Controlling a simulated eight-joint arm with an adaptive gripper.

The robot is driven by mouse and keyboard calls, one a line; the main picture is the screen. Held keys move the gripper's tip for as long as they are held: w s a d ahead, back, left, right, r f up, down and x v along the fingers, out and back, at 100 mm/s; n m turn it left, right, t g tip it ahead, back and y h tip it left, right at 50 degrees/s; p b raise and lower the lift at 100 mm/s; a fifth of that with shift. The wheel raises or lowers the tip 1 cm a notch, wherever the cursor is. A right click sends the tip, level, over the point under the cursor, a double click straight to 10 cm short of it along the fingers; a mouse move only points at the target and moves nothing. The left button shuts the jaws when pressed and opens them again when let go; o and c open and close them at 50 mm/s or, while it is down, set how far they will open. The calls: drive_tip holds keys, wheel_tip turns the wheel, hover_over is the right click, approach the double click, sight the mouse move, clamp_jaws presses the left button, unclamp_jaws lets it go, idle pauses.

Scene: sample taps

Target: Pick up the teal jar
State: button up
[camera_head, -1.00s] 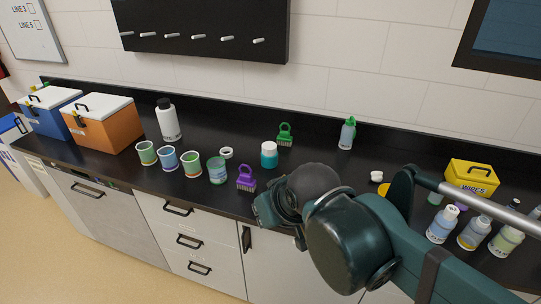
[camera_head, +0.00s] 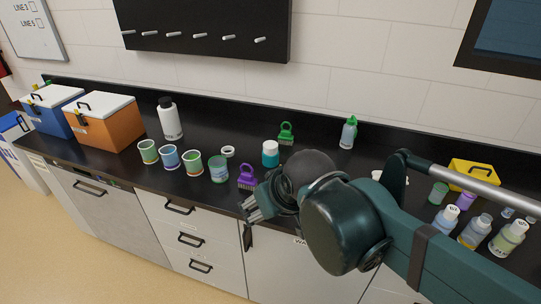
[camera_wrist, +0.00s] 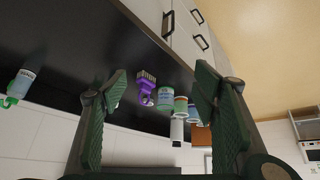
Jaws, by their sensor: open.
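The teal jar (camera_head: 270,158) has a white lid and stands upright on the black counter, just behind my gripper in the head view. My gripper (camera_head: 252,207) is over the counter's front edge, in front of the jar and apart from it. In the wrist view my gripper (camera_wrist: 162,75) has its two green fingers wide apart with nothing held between them. I cannot make out the jar for certain in the wrist view; the left finger covers part of the counter there.
A purple brush (camera_head: 246,178) stands close beside the gripper, left of the jar. Several cups (camera_head: 218,172) stand further left. A green brush (camera_head: 286,134) is behind the jar, and a green-topped bottle (camera_head: 348,134) is to its right. Bottles (camera_head: 474,232) crowd the right side.

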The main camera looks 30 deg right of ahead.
drive_tip(key=w+d+r+n+g+h+p, duration=0.1)
drive_tip(key=w+d+r+n+g+p, duration=0.2)
drive_tip(key=w, duration=0.6)
drive_tip(key=n+g+h+p, duration=0.2)
drive_tip(key=n+p, duration=0.5)
drive_tip(key=n, duration=0.2)
approach(270, 144)
drive_tip(key=s+a, duration=0.3)
drive_tip(key=s, duration=0.3)
drive_tip(key=w+d+f+n+p, duration=0.1)
drive_tip(key=w+f, duration=0.1)
drive_tip(key=w+d+f+n+g+p, duration=0.1)
drive_tip(key=w+d+f, duration=0.1)
drive_tip(key=w+d+f+n+g+h+p, duration=0.1)
drive_tip(key=w+f, duration=0.1)
drive_tip(key=shift+w+d+f+n, duration=0.2)
drive_tip(key=shift+w+f+n, duration=0.15)
drive_tip(key=shift+n, duration=0.05)
drive_tip(key=shift+w+d+f, duration=0.3)
drive_tip(key=shift+w+f, duration=0.05)
drive_tip(key=shift+f, duration=0.25)
drive_tip(key=shift+x, duration=1.3)
